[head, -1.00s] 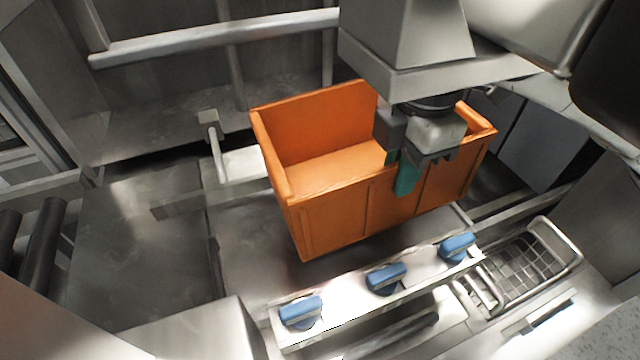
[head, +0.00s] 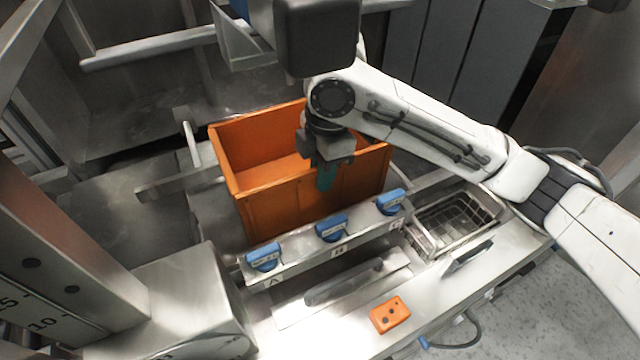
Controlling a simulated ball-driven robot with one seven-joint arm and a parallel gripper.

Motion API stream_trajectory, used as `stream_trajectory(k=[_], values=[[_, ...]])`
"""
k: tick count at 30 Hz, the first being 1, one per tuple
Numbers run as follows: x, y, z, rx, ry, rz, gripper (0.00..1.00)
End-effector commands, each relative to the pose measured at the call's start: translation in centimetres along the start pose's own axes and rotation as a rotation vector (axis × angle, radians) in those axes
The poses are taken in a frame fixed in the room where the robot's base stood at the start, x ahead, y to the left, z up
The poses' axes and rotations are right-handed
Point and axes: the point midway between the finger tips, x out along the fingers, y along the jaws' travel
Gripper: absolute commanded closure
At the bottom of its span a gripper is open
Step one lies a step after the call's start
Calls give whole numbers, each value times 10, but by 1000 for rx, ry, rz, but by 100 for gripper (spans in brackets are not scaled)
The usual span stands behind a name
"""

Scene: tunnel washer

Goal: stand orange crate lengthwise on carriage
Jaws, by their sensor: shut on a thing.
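The orange crate (head: 255,207) is an open-topped box, upright, in the middle of the head view. It is over the metal carriage area (head: 205,205), behind the row of blue knobs. Its long side runs roughly left to right, along the knob panel. My gripper (head: 326,180) is shut on the crate's near long wall, right of its middle, with a green fingertip outside the wall. The inner finger is mostly hidden. The crate's underside is hidden by the knob panel, so I cannot tell whether it rests or hangs.
Several blue knobs (head: 332,228) stand on a panel just in front of the crate. A wire basket (head: 455,220) sits to the right. An orange box with dark buttons (head: 390,314) lies on the front ledge. A metal bar (head: 165,187) and post stand left of the crate.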

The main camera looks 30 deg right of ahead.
Motion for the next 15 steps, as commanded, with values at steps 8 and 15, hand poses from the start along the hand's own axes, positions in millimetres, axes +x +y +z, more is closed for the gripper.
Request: stream_trajectory(k=[8,15], values=[[24,0,2,2,0,0,100],[38,0,3,0,0,5,100]])
